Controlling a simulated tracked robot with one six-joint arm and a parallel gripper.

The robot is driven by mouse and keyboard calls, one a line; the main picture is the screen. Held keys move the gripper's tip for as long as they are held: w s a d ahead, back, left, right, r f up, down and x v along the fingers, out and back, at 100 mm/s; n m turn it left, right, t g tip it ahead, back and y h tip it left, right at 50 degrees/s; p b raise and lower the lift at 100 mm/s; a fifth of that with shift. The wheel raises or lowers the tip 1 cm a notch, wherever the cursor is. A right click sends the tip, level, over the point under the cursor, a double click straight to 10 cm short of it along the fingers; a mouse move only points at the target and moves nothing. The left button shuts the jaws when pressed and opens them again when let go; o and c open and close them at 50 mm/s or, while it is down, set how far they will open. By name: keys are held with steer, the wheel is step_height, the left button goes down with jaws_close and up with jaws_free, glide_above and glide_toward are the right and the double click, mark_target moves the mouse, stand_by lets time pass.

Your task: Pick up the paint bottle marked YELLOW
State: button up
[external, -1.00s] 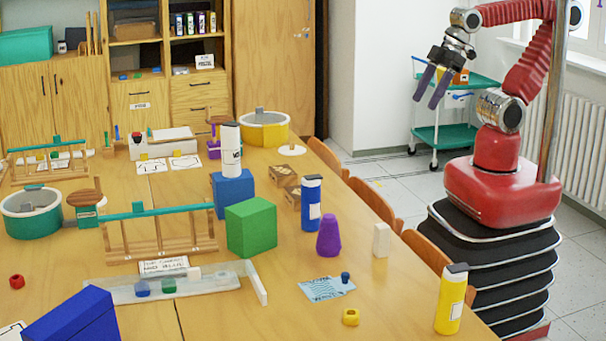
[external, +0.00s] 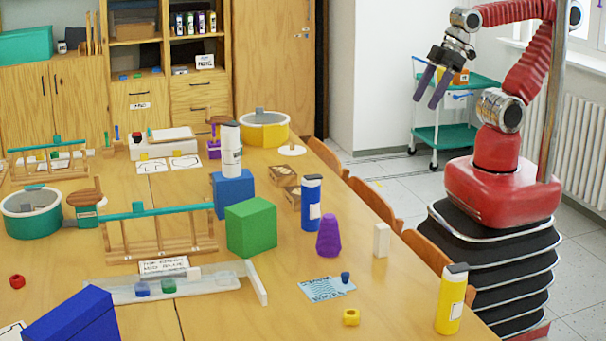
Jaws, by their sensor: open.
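A yellow paint bottle (external: 449,302) with a dark cap and a white label stands upright near the table's right front edge. The label's writing is too small to read. My gripper (external: 434,92) is open and empty, with two purple fingers pointing down. It hangs in the air beyond the table's right edge, well above and behind the yellow bottle and apart from it.
A blue bottle (external: 311,204), a purple tapered piece (external: 329,236) and a white block (external: 381,240) stand behind the yellow bottle. A card (external: 322,290) and a small yellow piece (external: 351,317) lie to its left. Chairs (external: 427,250) line the right table edge.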

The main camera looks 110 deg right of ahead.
steer(key=shift+o, duration=0.3)
steer(key=w+a+r+n+t+y, duration=0.1)
steer(key=w+a+t, duration=0.1)
steer(key=w+a, duration=0.5)
steer(key=w+a+n+t+y, duration=0.1)
steer(key=w+a+n, duration=0.1)
steer(key=w, duration=0.8)
steer(key=w+a+f+n+t+y, duration=0.2)
steer(key=w+a+y, duration=0.1)
steer(key=w+a, duration=1)
steer(key=n+y, duration=0.4)
steer(key=y, duration=0.2)
glide_above(457, 265)
steer(key=w+d, duration=0.5)
steer(key=d, duration=0.3)
step_height(457, 265, down, 10)
steer(key=s+a+f+y, duration=0.1)
steer(key=a, duration=0.1)
steer(key=s+a+f+n+y, duration=0.1)
steer(key=s+a+f, duration=0.1)
steer(key=s+a+f+y, duration=0.1)
steer(key=a, duration=0.2)
steer(key=shift+s+a+f, duration=0.1)
steer(key=shift+s+f, duration=0.1)
steer(key=shift+f, duration=0.1)
steer(key=shift+s+a+f+n, duration=0.2)
steer(key=shift+s+a+n, duration=0.1)
steer(key=shift+a, duration=0.05)
